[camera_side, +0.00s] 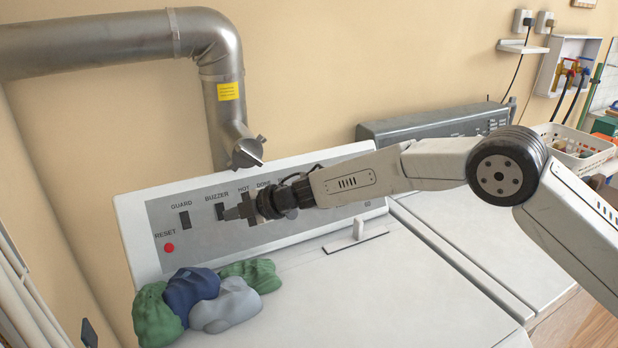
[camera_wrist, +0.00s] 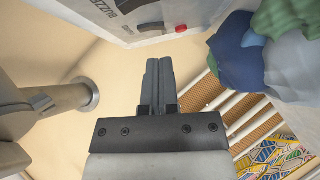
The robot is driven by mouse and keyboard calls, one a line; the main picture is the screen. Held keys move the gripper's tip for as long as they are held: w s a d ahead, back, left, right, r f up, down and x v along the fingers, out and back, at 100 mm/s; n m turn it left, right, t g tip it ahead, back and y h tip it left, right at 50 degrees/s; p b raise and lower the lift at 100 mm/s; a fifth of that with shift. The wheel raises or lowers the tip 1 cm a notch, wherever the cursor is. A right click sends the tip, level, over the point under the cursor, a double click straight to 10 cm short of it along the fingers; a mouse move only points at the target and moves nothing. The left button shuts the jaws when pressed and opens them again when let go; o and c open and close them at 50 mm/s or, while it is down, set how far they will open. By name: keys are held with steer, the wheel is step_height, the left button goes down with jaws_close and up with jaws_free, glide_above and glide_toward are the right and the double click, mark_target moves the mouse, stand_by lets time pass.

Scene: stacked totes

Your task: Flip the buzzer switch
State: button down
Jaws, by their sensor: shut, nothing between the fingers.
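The buzzer switch (camera_side: 221,211) is a small dark rocker on the grey control panel (camera_side: 205,243), under the label BUZZER. In the wrist view a dark switch (camera_wrist: 128,6) shows at the top edge beside that label. Which way the rocker is tipped is too small to tell. My gripper (camera_side: 229,214) is shut and empty, its tips pointing left just beside the buzzer switch in the side view. Whether they touch it I cannot tell. In the wrist view the closed fingers (camera_wrist: 158,68) stand below the panel. My gripper and wrist hide part of the panel to the right.
The guard switch (camera_side: 184,220) and red reset button (camera_side: 169,247) are left of the buzzer switch. Crumpled green, blue and grey cloths (camera_side: 204,298) lie on the white machine top below. A metal duct (camera_side: 222,105) comes down behind the panel.

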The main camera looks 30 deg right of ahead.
steer(key=f+v, duration=0.1)
steer(key=v, duration=0.8)
steer(key=shift+s+d, duration=0.3)
steer(key=shift+s, duration=0.25)
steer(key=s+d+f+m+h, duration=0.1)
steer(key=s+d+m+h, duration=0.3)
steer(key=d+m, duration=0.45)
steer(key=s+d+f+m+h, duration=0.1)
steer(key=s+d+m+h, duration=0.35)
steer(key=d, duration=0.65)
steer(key=s+d+f+m+g, duration=0.1)
steer(key=s+d+m+g, duration=0.1)
steer(key=s, duration=0.5)
steer(key=s+d+f+m+g+h, duration=0.1)
steer(key=s+d+f+m, duration=0.1)
steer(key=s+m, duration=0.2)
steer(key=s+d+f+m+g, duration=0.1)
steer(key=s+d+m+g, duration=0.1)
steer(key=s, duration=0.8)
steer(key=shift+s+d+f+m+g+h, duration=0.3)
steer(key=shift+d+m, duration=0.2)
steer(key=shift+m, duration=0.3)
